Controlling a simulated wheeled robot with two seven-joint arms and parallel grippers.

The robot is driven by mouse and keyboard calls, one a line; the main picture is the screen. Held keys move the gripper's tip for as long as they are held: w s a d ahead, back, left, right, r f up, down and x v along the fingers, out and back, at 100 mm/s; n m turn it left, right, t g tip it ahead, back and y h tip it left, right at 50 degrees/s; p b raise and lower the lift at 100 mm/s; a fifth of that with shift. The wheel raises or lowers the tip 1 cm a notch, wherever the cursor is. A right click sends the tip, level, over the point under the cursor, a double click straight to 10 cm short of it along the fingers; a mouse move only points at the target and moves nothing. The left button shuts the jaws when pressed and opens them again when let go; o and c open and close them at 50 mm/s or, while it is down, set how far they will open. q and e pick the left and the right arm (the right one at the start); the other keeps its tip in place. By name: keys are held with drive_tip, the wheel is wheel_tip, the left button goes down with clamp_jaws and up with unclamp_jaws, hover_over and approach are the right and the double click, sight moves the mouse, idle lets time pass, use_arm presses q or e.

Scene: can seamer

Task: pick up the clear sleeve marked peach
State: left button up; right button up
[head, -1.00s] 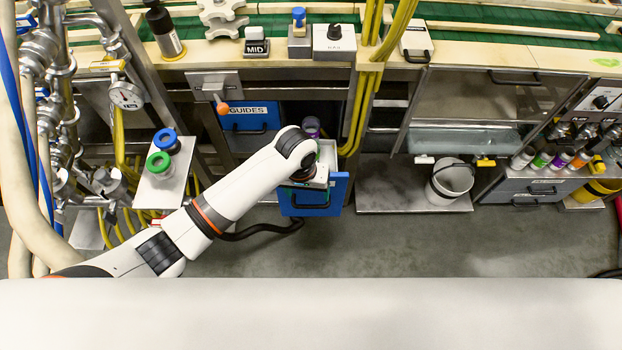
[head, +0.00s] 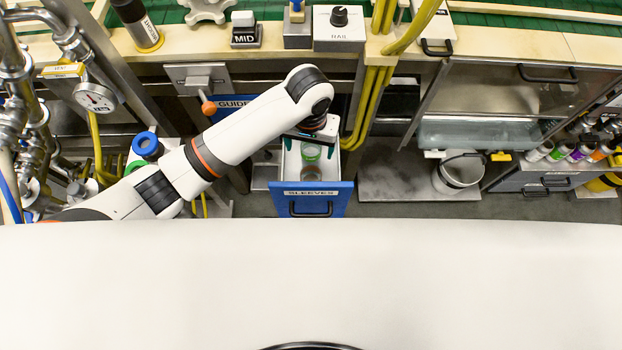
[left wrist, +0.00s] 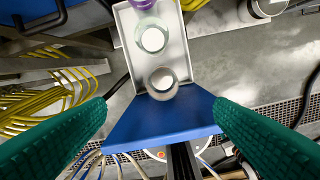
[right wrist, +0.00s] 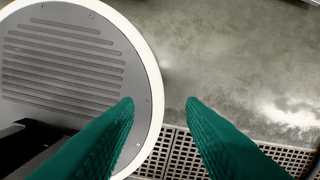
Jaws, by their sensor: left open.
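The open drawer labelled SLEEVES (head: 312,192) has a blue front and pale inside. In the head view a green-marked sleeve (head: 311,152) stands in it, with a brownish-looking clear sleeve (head: 311,173) nearer the front. The left wrist view shows purple (left wrist: 143,3) and green (left wrist: 152,30) sleeves, then the clear sleeve (left wrist: 162,80) nearest the drawer front. No peach lettering is readable. My left gripper (head: 312,134) is above the drawer; in its wrist view the fingers (left wrist: 159,107) are wide apart and empty. My right gripper (right wrist: 159,103) is open and empty, above the floor.
A GUIDES drawer (head: 232,103) is behind my left arm. Yellow pipes (head: 366,110) run beside the open drawer. A white bucket (head: 460,172) stands to the right. A blue ring-topped item (head: 145,145) is left of my arm. Coloured bottles (head: 560,152) stand far right.

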use_arm(q)
drive_tip(key=b, duration=0.4)
hover_over(310, 171)
wheel_tip(310, 171, down, 5)
drive_tip(key=shift+f, duration=0.1)
drive_tip(key=shift+w+f+b, duration=0.1)
drive_tip(key=shift+f+b, duration=0.05)
drive_tip(key=shift+b, duration=0.15)
drive_tip(key=shift+f, duration=0.35)
wheel_tip(310, 171, down, 6)
drive_tip(key=shift+r, duration=0.15)
drive_tip(key=shift+s+d+f, duration=0.1)
drive_tip(key=shift+s+f, duration=0.1)
drive_tip(key=shift+f, duration=1.15)
drive_tip(key=shift+s+d+f, duration=0.1)
drive_tip(key=shift+s+f, duration=0.05)
drive_tip(key=shift+f, duration=1.2)
drive_tip(key=shift+c, duration=0.6)
